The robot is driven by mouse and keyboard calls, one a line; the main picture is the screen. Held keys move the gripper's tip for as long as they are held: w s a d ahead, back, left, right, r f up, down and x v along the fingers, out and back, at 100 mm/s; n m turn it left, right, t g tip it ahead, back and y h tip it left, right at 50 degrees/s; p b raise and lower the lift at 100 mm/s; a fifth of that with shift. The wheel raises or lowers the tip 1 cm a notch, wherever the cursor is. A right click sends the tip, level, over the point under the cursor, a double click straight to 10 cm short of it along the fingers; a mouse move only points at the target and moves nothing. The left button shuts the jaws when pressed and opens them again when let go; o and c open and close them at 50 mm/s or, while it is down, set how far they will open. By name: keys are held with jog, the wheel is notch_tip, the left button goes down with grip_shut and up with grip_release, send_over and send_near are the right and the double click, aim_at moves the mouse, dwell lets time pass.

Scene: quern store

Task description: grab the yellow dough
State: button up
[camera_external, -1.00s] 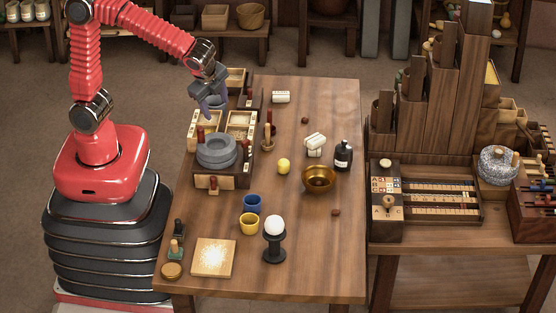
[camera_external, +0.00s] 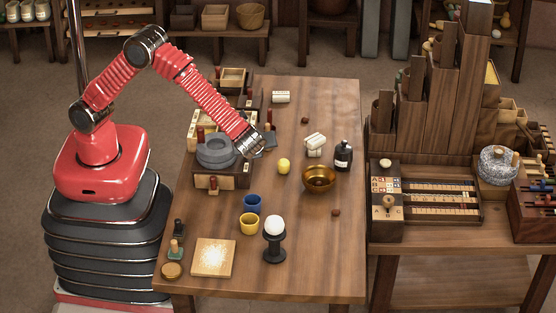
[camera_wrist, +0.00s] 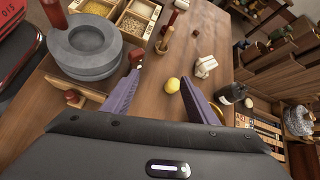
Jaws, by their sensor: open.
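The yellow dough (camera_external: 284,166) is a small round ball on the wooden table, left of the brass bowl (camera_external: 319,179). In the wrist view the dough (camera_wrist: 172,85) lies ahead of my gripper, between the lines of its two fingers and nearer the right one. My gripper (camera_wrist: 160,86) is open and empty, its purple fingers spread apart. In the external view my gripper (camera_external: 267,143) is up and to the left of the dough, apart from it. The fingertips are hard to make out there.
The grey stone quern (camera_external: 216,152) stands left of the dough on a wooden box. A white bundle (camera_external: 315,145) and a dark bottle (camera_external: 343,156) stand to the right. Bare table surrounds the dough.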

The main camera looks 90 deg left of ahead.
jog(key=w+d+f+m+y, duration=0.1)
jog(key=f, duration=0.2)
jog(key=w+d+f+m+t+y, duration=0.1)
jog(key=w+d+f+m, duration=0.1)
jog(key=f, duration=0.1)
jog(key=w+d+f+m+y, duration=0.1)
jog(key=w+f, duration=0.1)
jog(key=f, duration=0.2)
jog(key=shift+d+m, duration=0.3)
jog(key=shift+d, duration=0.05)
jog(key=shift+a+f, duration=0.1)
send_near(282, 169)
jog(key=x, duration=0.4)
jog(key=shift+a, duration=0.3)
jog(key=shift+a+f, duration=0.1)
jog(key=shift+x, duration=2.5)
jog(key=shift+w, duration=0.1)
jog(key=shift+c, duration=0.5)
jog(key=c, duration=1.1)
